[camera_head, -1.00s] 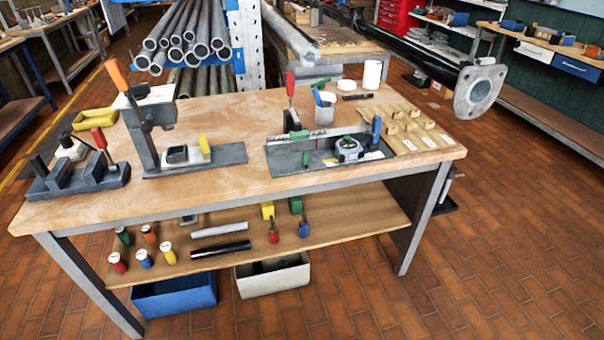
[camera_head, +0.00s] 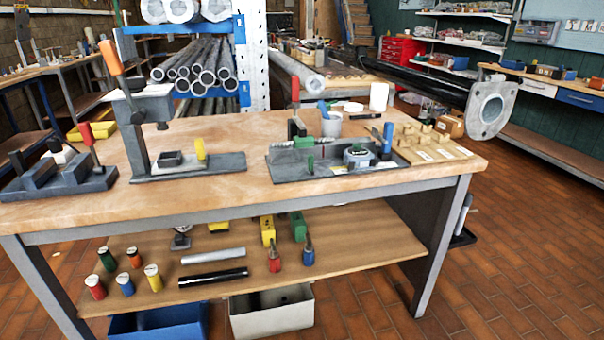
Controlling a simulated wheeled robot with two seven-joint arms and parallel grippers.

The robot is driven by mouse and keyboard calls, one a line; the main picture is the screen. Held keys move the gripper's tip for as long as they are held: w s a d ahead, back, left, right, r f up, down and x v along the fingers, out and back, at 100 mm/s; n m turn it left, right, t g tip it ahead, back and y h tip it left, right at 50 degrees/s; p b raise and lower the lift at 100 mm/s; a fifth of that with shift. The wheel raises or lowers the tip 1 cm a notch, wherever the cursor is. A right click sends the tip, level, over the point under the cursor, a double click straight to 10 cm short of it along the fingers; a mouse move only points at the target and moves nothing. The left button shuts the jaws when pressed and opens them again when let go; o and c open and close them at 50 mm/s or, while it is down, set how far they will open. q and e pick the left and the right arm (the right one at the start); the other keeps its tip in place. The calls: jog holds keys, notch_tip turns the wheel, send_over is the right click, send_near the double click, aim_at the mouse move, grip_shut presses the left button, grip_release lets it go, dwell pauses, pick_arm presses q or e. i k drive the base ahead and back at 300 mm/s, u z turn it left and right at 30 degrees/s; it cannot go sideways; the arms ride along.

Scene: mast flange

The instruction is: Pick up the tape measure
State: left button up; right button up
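A small rounded grey and dark case (camera_head: 357,155), which looks like the tape measure, sits on the right part of a dark grey fixture plate (camera_head: 290,174) on the workbench. A blue upright part (camera_head: 387,140) stands close to its right. White labels lie on the plate near it. Its details are too small for me to be sure what it is. Neither of my grippers is in view.
The wooden workbench (camera_head: 222,194) also carries a press-like stand (camera_head: 140,120), a clamp fixture (camera_head: 60,178), a grey cup (camera_head: 331,124) and a wooden block tray (camera_head: 436,148). A long dark mast with a grey flange (camera_head: 491,108) juts in behind the right end. Brick floor at right is clear.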

aim_at(362, 159)
jog(key=u, duration=0.55)
jog(key=k, duration=0.25)
jog(key=z, duration=1.75)
jog(key=i, duration=0.85)
jog(key=u, duration=0.85)
jog(key=i, duration=0.75)
jog(key=u, duration=0.85)
